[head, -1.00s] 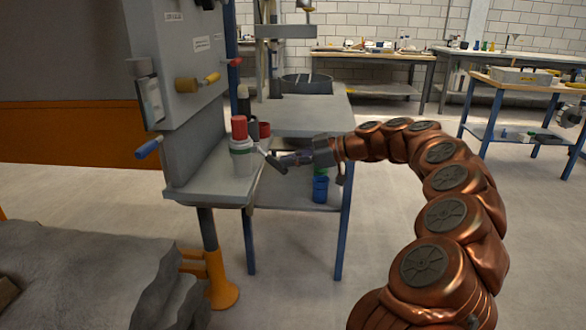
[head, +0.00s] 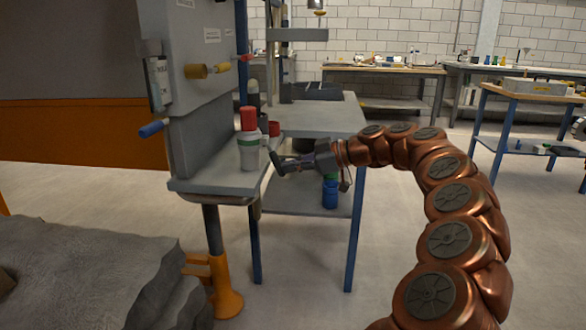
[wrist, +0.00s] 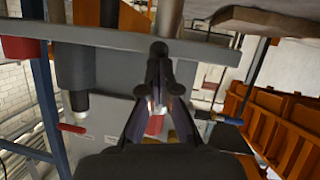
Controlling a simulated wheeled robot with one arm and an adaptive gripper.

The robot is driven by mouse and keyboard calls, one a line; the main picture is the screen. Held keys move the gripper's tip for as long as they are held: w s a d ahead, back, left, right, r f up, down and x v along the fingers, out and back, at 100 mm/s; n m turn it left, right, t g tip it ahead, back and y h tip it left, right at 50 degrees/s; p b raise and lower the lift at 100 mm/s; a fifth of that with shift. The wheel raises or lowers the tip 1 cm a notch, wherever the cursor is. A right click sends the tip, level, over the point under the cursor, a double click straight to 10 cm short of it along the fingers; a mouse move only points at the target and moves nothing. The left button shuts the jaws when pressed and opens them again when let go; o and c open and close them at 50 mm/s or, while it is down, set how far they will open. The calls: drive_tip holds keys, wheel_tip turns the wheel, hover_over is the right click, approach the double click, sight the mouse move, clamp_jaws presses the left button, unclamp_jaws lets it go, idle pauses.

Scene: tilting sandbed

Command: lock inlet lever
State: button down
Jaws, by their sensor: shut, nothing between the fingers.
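The grey upright panel carries a yellow-ended handle (head: 204,70), a blue-ended handle (head: 153,129) and a red-ended one (head: 243,58). Its labels are too small to read, so I cannot tell which is the inlet lever. My gripper (head: 279,163) is shut and empty, just right of the shelf edge and below the handles, apart from them. In the wrist view its fingers (wrist: 160,85) are together at the centre. There the red handle (wrist: 72,128) shows at left and the blue handle (wrist: 228,119) at right; the fingers partly hide the yellow one.
A red-capped bottle (head: 249,140) stands on the grey shelf (head: 215,181), close left of my gripper. A red cup (head: 274,129) and a dark bottle stand behind. A blue container (head: 330,194) sits on the lower shelf. Grey sandbed material (head: 90,270) lies front left; open floor lies at right.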

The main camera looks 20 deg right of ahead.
drive_tip(key=shift+a+f, duration=0.1)
drive_tip(key=shift+f, duration=0.05)
drive_tip(key=s+d+f+p, duration=0.1)
drive_tip(key=s+d, duration=0.7)
drive_tip(key=d, duration=0.2)
drive_tip(key=shift+s+f, duration=0.2)
drive_tip(key=shift+f, duration=0.15)
idle(0.6)
